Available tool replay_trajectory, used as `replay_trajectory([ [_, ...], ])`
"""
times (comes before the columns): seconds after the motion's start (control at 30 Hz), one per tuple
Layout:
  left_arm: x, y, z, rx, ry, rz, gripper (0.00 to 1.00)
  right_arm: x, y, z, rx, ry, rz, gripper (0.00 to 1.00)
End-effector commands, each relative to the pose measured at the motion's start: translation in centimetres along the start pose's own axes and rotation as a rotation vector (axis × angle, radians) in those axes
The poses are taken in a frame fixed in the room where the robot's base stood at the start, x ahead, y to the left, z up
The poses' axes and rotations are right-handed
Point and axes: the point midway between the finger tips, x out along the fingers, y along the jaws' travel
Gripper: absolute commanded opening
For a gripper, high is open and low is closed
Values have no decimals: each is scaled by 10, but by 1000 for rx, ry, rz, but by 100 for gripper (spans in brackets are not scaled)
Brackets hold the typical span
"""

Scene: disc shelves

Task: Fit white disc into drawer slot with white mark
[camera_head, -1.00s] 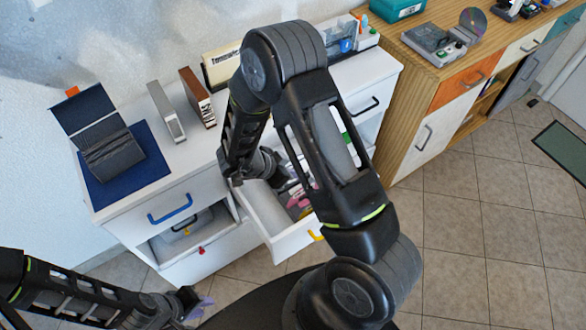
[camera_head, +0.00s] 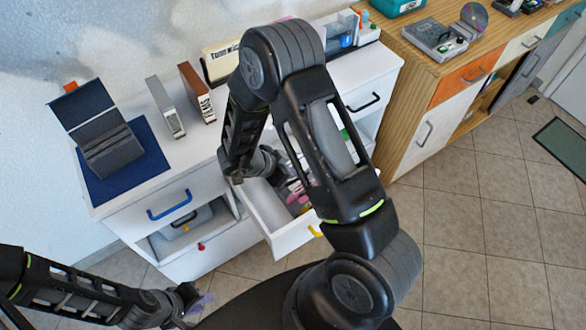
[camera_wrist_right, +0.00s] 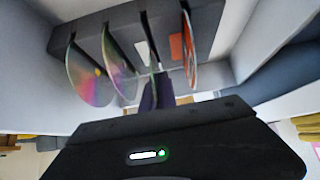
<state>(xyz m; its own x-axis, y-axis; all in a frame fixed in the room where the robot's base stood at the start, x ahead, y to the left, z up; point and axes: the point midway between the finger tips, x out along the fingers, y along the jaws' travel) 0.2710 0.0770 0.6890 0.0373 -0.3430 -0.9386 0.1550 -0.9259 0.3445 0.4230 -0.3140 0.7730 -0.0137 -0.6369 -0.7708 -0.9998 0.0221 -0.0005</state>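In the right wrist view, the purple fingers of my right gripper (camera_wrist_right: 157,92) are close together around a thin disc (camera_wrist_right: 153,62) seen edge-on; its colour is hard to tell. It stands at the dark slotted rack (camera_wrist_right: 205,22) in the drawer, and how deep it sits cannot be told. In the head view, the pulled-out drawer (camera_head: 287,238) has a yellow handle, and my right arm hides most of the right gripper. A small white mark (camera_wrist_right: 113,47) shows on the rack to the left. My left gripper (camera_head: 199,301) is low at the left, away from the cabinet, its finger gap unclear.
Other discs stand in the rack left (camera_wrist_right: 84,76) and right (camera_wrist_right: 188,48) of the held one, close by. The white cabinet (camera_head: 182,168) carries a dark open case (camera_head: 112,150) and upright boxes. A wooden cabinet (camera_head: 408,95) stands right.

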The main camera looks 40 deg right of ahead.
Motion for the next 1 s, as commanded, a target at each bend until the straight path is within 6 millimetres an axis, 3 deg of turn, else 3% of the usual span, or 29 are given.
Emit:
replay_trajectory([
  [1.0, -9, 3, 0, 0, 0, 0, 27, 0, 0, 0, 0, 0, 0, 0],
])
